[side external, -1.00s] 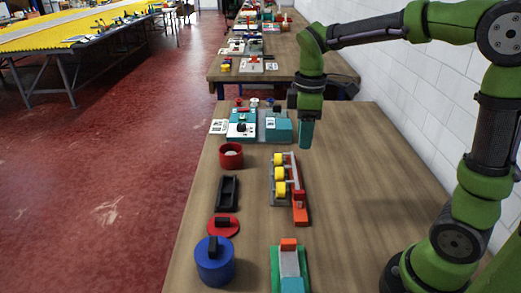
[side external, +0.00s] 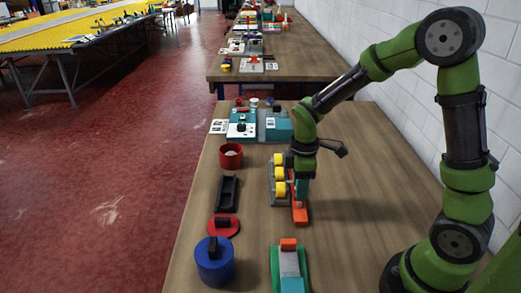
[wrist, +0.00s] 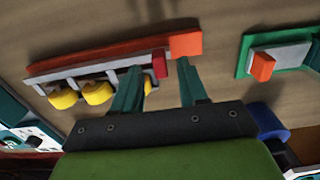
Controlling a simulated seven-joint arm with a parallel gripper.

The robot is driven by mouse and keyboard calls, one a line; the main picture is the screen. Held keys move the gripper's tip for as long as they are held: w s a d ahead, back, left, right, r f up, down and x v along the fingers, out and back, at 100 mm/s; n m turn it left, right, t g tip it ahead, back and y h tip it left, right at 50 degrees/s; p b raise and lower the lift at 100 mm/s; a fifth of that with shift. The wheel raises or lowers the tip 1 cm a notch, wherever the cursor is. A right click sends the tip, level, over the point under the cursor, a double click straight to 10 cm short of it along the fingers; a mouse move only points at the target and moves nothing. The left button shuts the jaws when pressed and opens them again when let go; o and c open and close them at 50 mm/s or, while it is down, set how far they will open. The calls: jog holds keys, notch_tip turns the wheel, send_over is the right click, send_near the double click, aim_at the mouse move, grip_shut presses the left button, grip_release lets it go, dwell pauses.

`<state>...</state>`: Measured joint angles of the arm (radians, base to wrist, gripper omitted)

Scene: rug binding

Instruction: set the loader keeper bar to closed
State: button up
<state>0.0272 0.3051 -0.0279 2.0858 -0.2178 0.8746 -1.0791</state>
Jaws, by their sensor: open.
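The loader is a grey rack with several yellow spools (side external: 279,172) standing on the wooden table. A long orange-red bar (wrist: 100,55) runs along one side of it, with an orange block (wrist: 186,45) at its end and a small red piece (wrist: 160,66) beside that block. I cannot tell which of these is the keeper bar, nor its setting. My gripper (wrist: 158,72) is open, its teal fingers apart near the orange block and the red piece. In the side view my gripper (side external: 302,188) is low over the loader's right side and hides part of it.
A green base with a grey block and orange piece (side external: 288,246) stands nearer the camera. To the left are a red cup (side external: 231,156), a black tray (side external: 228,193), a red disc (side external: 223,229) and a blue canister (side external: 214,265). The table right of the loader is clear.

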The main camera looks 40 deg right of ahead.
jog(key=shift+f, duration=0.8)
grip_shut()
